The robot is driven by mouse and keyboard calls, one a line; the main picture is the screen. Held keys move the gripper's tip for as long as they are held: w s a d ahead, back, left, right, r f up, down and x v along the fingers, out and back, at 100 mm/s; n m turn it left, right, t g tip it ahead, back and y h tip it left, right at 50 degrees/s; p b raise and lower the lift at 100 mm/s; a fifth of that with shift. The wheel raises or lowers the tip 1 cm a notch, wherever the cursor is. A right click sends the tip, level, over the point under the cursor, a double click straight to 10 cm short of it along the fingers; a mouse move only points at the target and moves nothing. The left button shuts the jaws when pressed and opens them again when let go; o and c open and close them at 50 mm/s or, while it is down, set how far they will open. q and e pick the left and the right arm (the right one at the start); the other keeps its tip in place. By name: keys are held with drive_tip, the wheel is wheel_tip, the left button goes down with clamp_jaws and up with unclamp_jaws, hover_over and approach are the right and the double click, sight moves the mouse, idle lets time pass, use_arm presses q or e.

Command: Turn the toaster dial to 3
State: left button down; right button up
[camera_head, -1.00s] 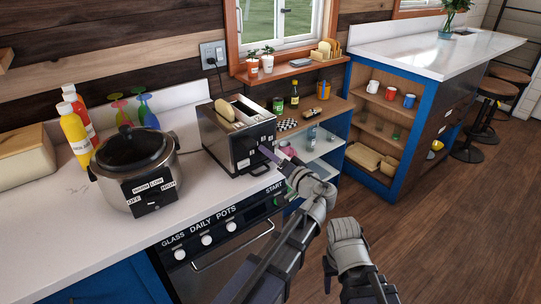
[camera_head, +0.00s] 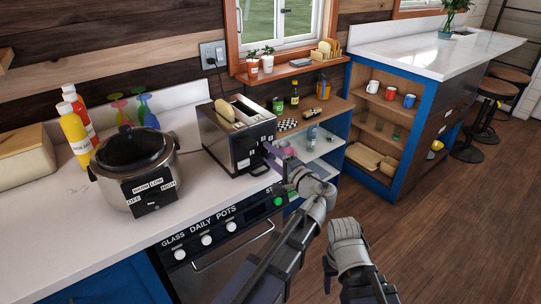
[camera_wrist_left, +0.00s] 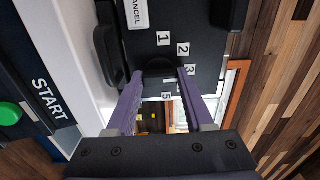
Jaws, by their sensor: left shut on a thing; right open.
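The black and steel toaster (camera_head: 222,150) stands on the white counter, with bread in its slot. My left gripper (camera_head: 270,153) is at the toaster's right front. In the left wrist view, its purple fingers (camera_wrist_left: 160,82) are shut on the dark round dial (camera_wrist_left: 160,64), one on each side. The labels 1, 2, 3 and 5 show around the dial, and a CANCEL label is at the upper left. The fingers hide part of the dial, and I cannot tell which number it points to. My right gripper (camera_head: 329,272) is open and empty, low over the floor.
A slow cooker (camera_head: 135,165) stands left of the toaster, with red and yellow bottles (camera_head: 75,133) behind it. The oven front with a green START button (camera_head: 278,201) is below the counter. Shelves with jars (camera_head: 295,97) are to the right.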

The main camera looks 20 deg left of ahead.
idle(0.3)
use_arm(q)
drive_tip(key=shift+c, duration=1.4)
unclamp_jaws()
